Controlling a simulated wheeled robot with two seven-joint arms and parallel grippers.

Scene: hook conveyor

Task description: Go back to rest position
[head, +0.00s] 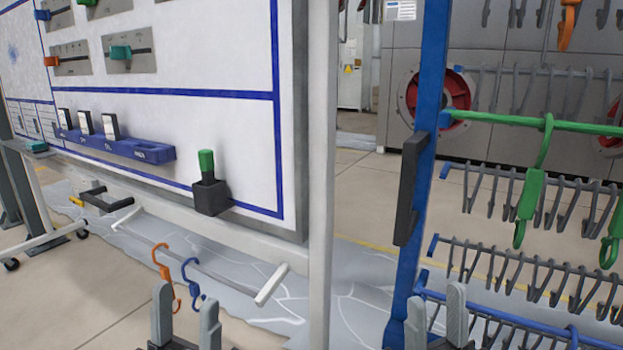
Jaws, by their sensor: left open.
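My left gripper (185,295) shows at the bottom edge, left of centre, with its two grey fingers apart and nothing between them. My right gripper (436,295) shows at the bottom edge, right of centre, its two fingers also apart with nothing visible between them. Both point upward in the picture, and the rest of each arm is cut off by the frame.
A blue rack post (418,165) stands right of centre, with rows of grey hooks and green hooks (529,200) beside it. A white board (200,60) with sliders, a blue holder (115,142) and a green-topped black block (208,185) fills the left. Open floor lies behind.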

